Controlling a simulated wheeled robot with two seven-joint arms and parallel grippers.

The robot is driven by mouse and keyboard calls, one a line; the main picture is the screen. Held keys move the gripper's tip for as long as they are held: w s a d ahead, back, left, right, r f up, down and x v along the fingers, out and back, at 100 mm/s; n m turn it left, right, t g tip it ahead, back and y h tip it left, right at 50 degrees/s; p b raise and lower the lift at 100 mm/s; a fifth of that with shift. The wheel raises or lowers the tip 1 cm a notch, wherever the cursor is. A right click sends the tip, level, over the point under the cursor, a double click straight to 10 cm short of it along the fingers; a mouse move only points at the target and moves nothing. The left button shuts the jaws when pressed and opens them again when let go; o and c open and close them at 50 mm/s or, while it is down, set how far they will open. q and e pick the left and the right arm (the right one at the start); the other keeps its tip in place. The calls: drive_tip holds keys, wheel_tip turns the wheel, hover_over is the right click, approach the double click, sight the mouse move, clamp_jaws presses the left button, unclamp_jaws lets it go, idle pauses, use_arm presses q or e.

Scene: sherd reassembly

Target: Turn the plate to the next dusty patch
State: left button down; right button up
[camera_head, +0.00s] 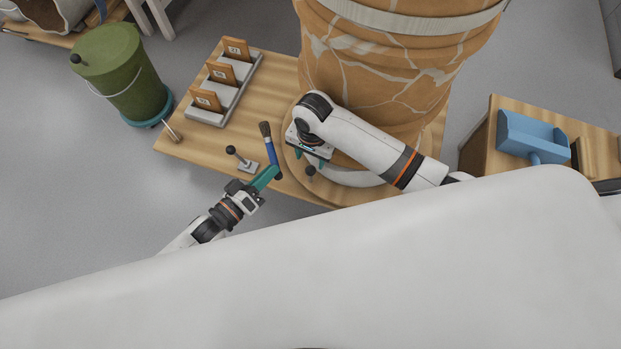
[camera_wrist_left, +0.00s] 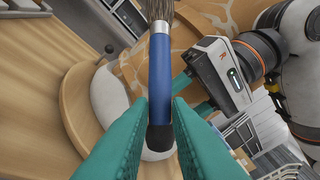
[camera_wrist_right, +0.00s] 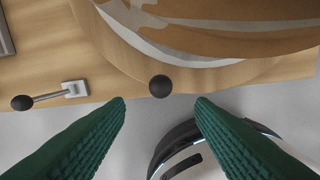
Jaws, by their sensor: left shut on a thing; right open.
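The round wooden plate (camera_head: 291,166) lies under the big patched jar (camera_head: 385,70). A dark ball knob (camera_head: 310,171) sits at its front edge and shows in the right wrist view (camera_wrist_right: 160,86). My right gripper (camera_head: 312,160) is open at the plate's front; in its wrist view the knob appears between the spread fingertips, not visibly gripped. My left gripper (camera_head: 271,175) is shut on the lower end of a blue-handled brush (camera_head: 269,147), bristles pointing away. The handle also shows between its fingers in the left wrist view (camera_wrist_left: 160,80). Dust patches cannot be made out.
A small grey stand with a black ball lever (camera_head: 244,163) is left of the brush. A grey rack with several labelled sherds (camera_head: 222,92) stands at the table's back left. A green bucket (camera_head: 120,75) is beyond the left edge; a blue dustpan (camera_head: 533,135) lies at right.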

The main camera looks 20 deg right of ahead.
sight(311, 174)
drive_tip(key=shift+w+m, duration=0.15)
drive_tip(key=shift+m, duration=0.15)
drive_tip(key=shift+f+b, duration=0.15)
drive_tip(key=shift+b, duration=0.3)
wheel_tip(311, 174, down, 11)
drive_tip(key=b, duration=0.6)
drive_tip(key=shift+f, duration=0.2)
use_arm(q)
wheel_tip(311, 174, down, 9)
drive_tip(key=a, duration=0.1)
drive_tip(key=shift+s, duration=0.15)
drive_tip(key=shift+a, duration=0.1)
use_arm(e)
clamp_jaws()
use_arm(q)
drive_tip(key=shift+r, duration=0.1)
